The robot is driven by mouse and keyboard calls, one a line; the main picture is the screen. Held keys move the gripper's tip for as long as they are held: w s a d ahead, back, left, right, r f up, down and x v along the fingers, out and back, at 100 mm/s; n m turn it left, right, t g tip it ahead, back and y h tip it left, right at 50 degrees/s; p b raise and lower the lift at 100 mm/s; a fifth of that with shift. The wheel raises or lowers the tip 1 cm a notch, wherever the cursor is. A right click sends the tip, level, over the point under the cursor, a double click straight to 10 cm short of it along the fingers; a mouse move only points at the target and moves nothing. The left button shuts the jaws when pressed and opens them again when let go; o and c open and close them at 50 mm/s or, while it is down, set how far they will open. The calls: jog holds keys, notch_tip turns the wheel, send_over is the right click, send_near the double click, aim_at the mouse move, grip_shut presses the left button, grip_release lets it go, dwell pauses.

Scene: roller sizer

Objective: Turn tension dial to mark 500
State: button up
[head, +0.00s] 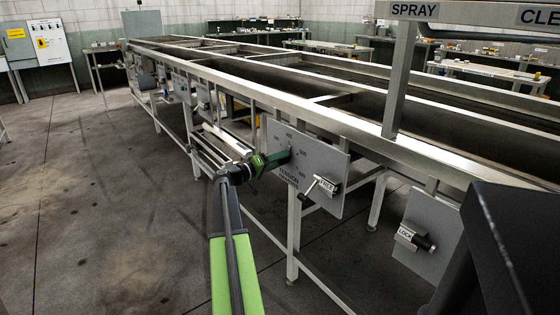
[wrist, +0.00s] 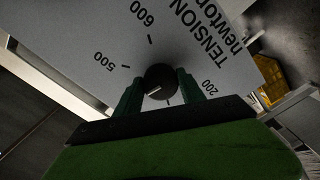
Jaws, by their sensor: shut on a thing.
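The tension dial (wrist: 160,82) is a round black knob with a short white pointer line, on a grey panel (wrist: 210,60) printed with numbers and "TENSION newton". My gripper (wrist: 158,90) has its two green fingers on either side of the knob, shut on it. The white line points to the lower left, toward the left finger and below the 500 mark (wrist: 112,63). The 600 mark (wrist: 145,17) is higher up and 200 is at the right. Other numbers are hidden by the gripper. In the head view my gripper (head: 279,158) reaches the panel (head: 328,156), hiding most of the dial.
A lever labelled FREE (head: 320,187) sticks out at the panel's lower right. Another panel with a LOCK handle (head: 414,238) is further right. The long metal sizer frame (head: 330,112) runs behind. The floor at left (head: 100,200) is clear.

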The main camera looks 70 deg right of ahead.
jog(key=shift+s+f+m, duration=0.1)
jog(key=shift+s+m, duration=0.05)
jog(key=shift+m, duration=4.45)
jog(key=o, duration=1.4)
jog(key=shift+c, duration=0.2)
